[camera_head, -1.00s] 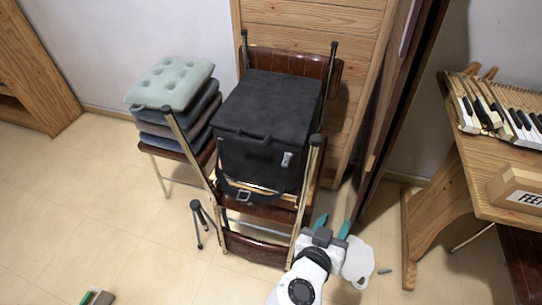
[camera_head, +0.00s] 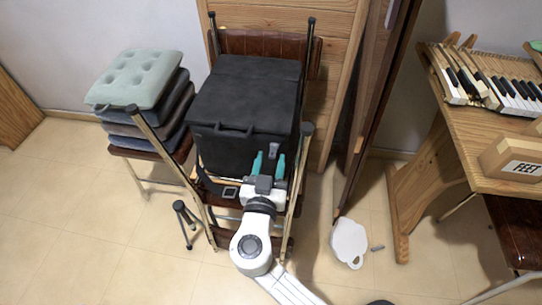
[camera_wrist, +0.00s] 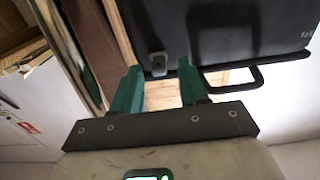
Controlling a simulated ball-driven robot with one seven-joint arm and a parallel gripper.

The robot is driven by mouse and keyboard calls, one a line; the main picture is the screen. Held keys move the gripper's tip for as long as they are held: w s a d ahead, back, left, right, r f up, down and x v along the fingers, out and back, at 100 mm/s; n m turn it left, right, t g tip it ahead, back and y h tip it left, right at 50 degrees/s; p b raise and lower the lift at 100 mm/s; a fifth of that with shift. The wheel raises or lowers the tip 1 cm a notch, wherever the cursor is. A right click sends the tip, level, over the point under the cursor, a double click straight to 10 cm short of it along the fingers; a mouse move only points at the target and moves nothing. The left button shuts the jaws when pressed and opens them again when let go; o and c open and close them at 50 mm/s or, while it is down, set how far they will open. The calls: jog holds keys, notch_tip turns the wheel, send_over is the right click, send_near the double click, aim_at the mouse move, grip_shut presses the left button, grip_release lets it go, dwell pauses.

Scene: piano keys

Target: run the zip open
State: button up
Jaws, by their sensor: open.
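A black box-shaped bag (camera_head: 245,95) sits on a brown folding chair (camera_head: 265,42). A small grey zip pull (camera_head: 274,148) is on its front face, near the right side. My gripper (camera_head: 269,157) is in front of that face, with its two teal fingers open and pointing at the bag. In the wrist view the bag (camera_wrist: 225,30) fills the upper part, and the zip pull (camera_wrist: 157,64) shows between and just beyond the fingertips of my gripper (camera_wrist: 159,68). Nothing is held. The zip's track cannot be made out.
A strap with a buckle (camera_head: 229,192) hangs at the bag's lower front. A chair with stacked cushions (camera_head: 138,80) stands left, a small tripod (camera_head: 186,222) on the floor. A wooden table (camera_head: 485,135) with piano keys is right. A white flat piece (camera_head: 349,243) lies on the floor.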

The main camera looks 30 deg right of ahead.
jog(key=shift+x, duration=0.8)
jog(key=shift+c, duration=0.2)
grip_shut()
